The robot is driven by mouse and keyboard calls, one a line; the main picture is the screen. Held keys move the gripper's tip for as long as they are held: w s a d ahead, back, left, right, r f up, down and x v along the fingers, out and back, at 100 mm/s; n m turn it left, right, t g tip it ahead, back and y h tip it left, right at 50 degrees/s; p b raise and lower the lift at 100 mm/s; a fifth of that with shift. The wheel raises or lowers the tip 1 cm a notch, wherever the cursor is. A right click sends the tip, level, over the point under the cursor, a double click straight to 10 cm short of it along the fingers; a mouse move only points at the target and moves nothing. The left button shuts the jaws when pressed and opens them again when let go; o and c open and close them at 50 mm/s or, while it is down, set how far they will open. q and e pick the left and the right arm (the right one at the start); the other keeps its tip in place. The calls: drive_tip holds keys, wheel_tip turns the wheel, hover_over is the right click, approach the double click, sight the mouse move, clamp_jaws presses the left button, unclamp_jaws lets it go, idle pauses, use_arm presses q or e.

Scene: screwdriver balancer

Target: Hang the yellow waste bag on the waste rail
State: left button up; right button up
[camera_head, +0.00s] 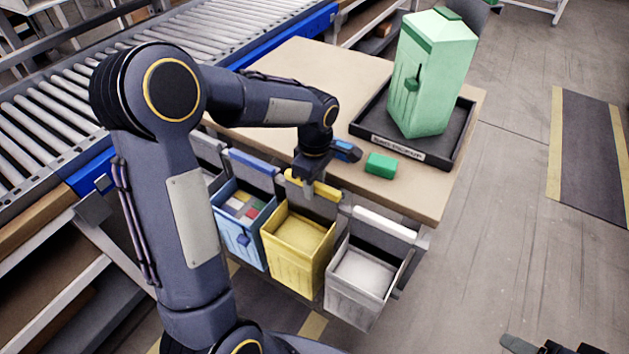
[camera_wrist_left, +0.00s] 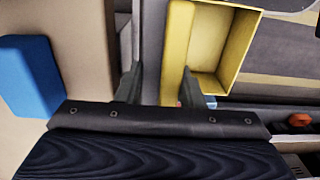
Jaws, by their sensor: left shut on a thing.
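The yellow waste bag (camera_head: 300,240) is an open-topped, box-like bag at the table's front edge, between a blue bag and a white bag. Its upright back carries a yellow top bar (camera_head: 325,190). My left gripper (camera_head: 308,188) points down at this top bar and is shut on it, hiding part of it. In the left wrist view the yellow bag (camera_wrist_left: 207,48) opens beyond the fingers. The waste rail is mostly hidden behind the bags; I cannot tell whether the yellow bag rests on it. Dark tips at the lower right (camera_head: 548,346) look like my right gripper, cut off by the frame.
The blue bag (camera_head: 243,228) holds coloured pieces; the white bag (camera_head: 362,280) is on the right. A green block (camera_head: 381,165) and a blue block (camera_head: 346,150) lie on the table (camera_head: 300,62). A conveyor (camera_head: 60,115) runs behind.

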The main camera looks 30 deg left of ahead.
use_arm(q)
drive_tip(key=shift+f+b, duration=0.45)
drive_tip(key=shift+f, duration=0.2)
drive_tip(key=o, duration=1.1)
drive_tip(key=shift+c, duration=0.2)
wheel_tip(320, 180, up, 8)
drive_tip(key=shift+f+p, duration=0.1)
drive_tip(key=shift+p, duration=0.65)
drive_tip(key=s+d+r+m+t+h, duration=0.2)
drive_tip(key=s+m+t, duration=0.1)
drive_tip(key=s+m, duration=0.65)
drive_tip(key=s+d+r+m+t+h, duration=0.1)
drive_tip(key=s+d+m+t+h, duration=0.15)
drive_tip(key=s+m, duration=0.7)
drive_tip(key=s+r+n+p, duration=0.3)
drive_tip(key=r+p, duration=0.9)
drive_tip(key=r, duration=0.1)
drive_tip(key=shift+a+y+p, duration=0.35)
drive_tip(key=shift+a, duration=0.05)
